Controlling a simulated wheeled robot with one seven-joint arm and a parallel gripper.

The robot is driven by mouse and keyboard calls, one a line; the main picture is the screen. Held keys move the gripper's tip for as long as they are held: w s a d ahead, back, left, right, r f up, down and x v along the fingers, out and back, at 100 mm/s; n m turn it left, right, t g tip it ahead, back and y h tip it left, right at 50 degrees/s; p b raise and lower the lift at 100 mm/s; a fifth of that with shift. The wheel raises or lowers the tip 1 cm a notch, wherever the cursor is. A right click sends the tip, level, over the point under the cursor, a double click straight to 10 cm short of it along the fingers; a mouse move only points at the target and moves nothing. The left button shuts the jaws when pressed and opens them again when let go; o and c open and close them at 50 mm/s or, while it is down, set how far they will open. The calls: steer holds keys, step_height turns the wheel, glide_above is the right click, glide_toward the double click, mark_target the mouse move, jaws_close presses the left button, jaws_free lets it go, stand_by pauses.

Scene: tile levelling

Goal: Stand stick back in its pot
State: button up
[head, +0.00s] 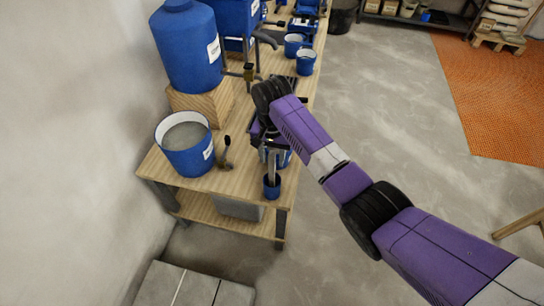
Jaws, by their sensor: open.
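A small blue pot (272,188) is at the front right corner of the wooden workbench. A thin grey stick (272,168) shows just above the pot, upright, with its lower end at or in the pot's mouth. My gripper (271,150) points down over the pot, at the stick's upper part. Its jaws are open. The arm hides part of the stick's top, and I cannot tell whether the fingers touch it.
A blue bucket of grey mix (186,145) and a dark-handled tool (226,152) stand left of my gripper. A large blue drum (188,45) sits on a wooden block (203,100). Blue cups (305,62) stand farther back.

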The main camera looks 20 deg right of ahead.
steer(key=shift+r+b, duration=0.3)
steer(key=shift+r, duration=3.6)
